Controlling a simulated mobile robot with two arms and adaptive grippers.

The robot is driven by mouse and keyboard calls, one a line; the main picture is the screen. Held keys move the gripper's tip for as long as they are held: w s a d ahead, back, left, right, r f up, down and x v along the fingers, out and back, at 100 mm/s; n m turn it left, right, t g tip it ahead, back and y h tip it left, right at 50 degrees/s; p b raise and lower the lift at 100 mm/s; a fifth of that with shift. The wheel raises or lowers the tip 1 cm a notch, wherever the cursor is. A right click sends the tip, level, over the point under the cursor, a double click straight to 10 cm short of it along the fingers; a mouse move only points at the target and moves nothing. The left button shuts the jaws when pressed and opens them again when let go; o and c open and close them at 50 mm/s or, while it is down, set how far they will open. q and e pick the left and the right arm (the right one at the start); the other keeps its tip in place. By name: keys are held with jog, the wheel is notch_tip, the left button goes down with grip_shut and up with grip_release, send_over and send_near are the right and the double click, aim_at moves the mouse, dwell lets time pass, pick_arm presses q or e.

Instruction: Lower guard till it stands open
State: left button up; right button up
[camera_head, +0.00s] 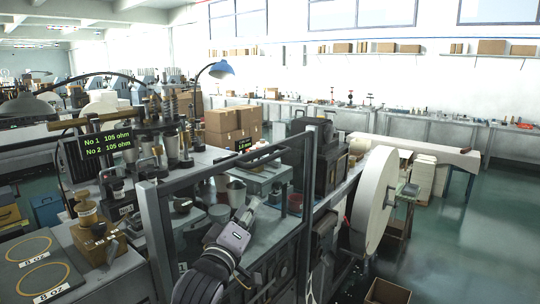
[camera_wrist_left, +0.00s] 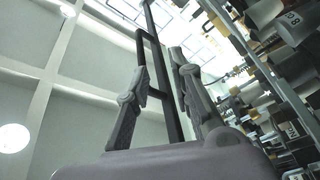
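The guard (camera_head: 158,238) is a frame of dark grey bars at the front of the machine in the head view. Its posts stand upright, with a rail running between them. My left gripper (camera_head: 246,214) is in front of the machine, below the rail and between the posts. In the left wrist view my left gripper (camera_wrist_left: 163,95) has its two fingers spread apart. Dark bars of the guard (camera_wrist_left: 171,106) show in line with the gap between the fingers. I cannot tell whether they touch. My right gripper is not in view.
The machine's table (camera_head: 205,160) carries cups and tooling behind the guard. A large white paper roll (camera_head: 374,200) stands to the right, with an open cardboard box (camera_head: 388,291) on the floor below. Stacked cartons (camera_head: 222,125) are behind. The floor at far right is clear.

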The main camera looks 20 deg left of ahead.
pick_arm(q)
send_near(271, 158)
jog(key=shift+n+t, duration=0.3)
jog(key=shift+t, duration=0.1)
jog(key=p+x, duration=0.2)
jog(key=x, duration=0.1)
jog(key=p+x, duration=0.2)
jog(key=x, duration=0.1)
jog(key=f+p+x, duration=0.1)
jog(key=p+x, duration=0.1)
jog(key=x, duration=0.1)
jog(key=shift+w+a, duration=0.25)
jog(key=shift+w, duration=0.7)
grip_shut()
